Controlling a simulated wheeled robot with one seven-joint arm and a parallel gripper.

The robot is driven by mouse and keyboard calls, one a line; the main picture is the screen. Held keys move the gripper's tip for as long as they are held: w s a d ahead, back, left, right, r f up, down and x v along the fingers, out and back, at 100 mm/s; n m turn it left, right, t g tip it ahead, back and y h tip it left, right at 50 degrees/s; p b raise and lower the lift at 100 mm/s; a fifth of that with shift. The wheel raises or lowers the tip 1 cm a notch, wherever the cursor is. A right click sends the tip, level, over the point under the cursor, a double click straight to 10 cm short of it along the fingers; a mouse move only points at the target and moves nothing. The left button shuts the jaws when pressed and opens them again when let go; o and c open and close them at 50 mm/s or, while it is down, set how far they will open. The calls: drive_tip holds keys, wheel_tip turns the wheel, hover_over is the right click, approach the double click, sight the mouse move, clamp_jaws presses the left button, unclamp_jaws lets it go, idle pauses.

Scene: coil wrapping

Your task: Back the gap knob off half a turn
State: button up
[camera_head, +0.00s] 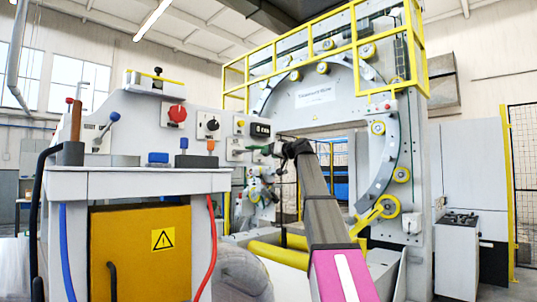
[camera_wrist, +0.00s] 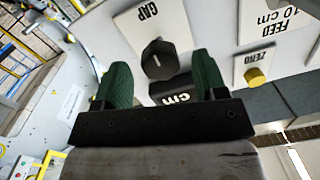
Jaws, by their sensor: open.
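The gap knob (camera_wrist: 159,60) is a black faceted knob with a white pointer line, on a white plate marked GAP, in the wrist view. My gripper (camera_wrist: 161,65) has two green fingers, open and apart. The knob shows between the fingertips, with a gap on each side; I cannot tell whether the tips reach down around it. A black display marked cm (camera_wrist: 174,90) is partly hidden behind the gripper body. In the head view my gripper (camera_head: 267,149) is at the control panel; I cannot make out the gap knob there.
A yellow ZERO button (camera_wrist: 256,77) and a FEED 10 cm label (camera_wrist: 277,20) are right of the knob in the wrist view. In the head view, a red emergency button (camera_head: 177,114) and another black knob (camera_head: 212,125) are on the panel, above a bench (camera_head: 140,182).

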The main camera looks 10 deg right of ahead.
drive_tip(key=v, duration=0.9)
